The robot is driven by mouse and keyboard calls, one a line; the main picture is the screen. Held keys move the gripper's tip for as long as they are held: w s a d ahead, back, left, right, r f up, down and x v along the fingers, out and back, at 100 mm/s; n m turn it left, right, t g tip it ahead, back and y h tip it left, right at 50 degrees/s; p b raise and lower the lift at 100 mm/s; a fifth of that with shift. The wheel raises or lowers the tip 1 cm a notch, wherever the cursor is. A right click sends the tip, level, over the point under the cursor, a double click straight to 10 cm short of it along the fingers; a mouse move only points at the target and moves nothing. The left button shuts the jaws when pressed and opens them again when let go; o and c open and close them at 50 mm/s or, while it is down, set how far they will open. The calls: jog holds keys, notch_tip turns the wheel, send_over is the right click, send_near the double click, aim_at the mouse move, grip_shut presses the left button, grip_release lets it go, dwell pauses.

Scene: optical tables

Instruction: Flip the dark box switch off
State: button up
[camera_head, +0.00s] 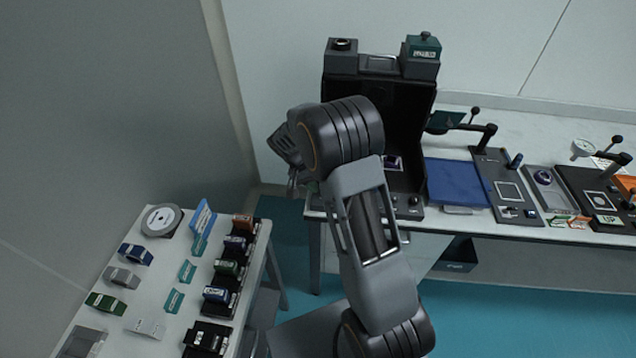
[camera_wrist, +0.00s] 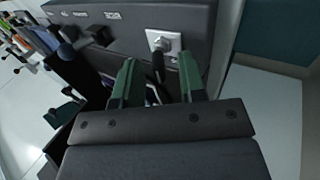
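The dark box (camera_head: 408,100) stands open on the bench in the head view, partly hidden behind my arm. In the wrist view a grey panel (camera_wrist: 200,18) carries small white labels and a pale switch plate (camera_wrist: 172,38). A dark switch lever (camera_wrist: 158,66) sticks out from the plate. My gripper (camera_wrist: 159,62) has two green fingers, spread apart, with the lever showing between their tips. I cannot tell whether a finger touches it. In the head view my gripper (camera_head: 291,172) is at the box's left, mostly hidden by my arm.
A blue panel (camera_head: 457,182) and several optical mounts stand on the bench to the right of the box. A side table (camera_head: 150,275) at the lower left holds several small labelled devices. Teal floor (camera_head: 290,235) lies between the tables.

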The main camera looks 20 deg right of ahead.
jog(key=shift+r, duration=0.1)
jog(key=v, duration=1.3)
jog(key=shift+w+a+r, duration=0.2)
jog(key=shift+r, duration=0.05)
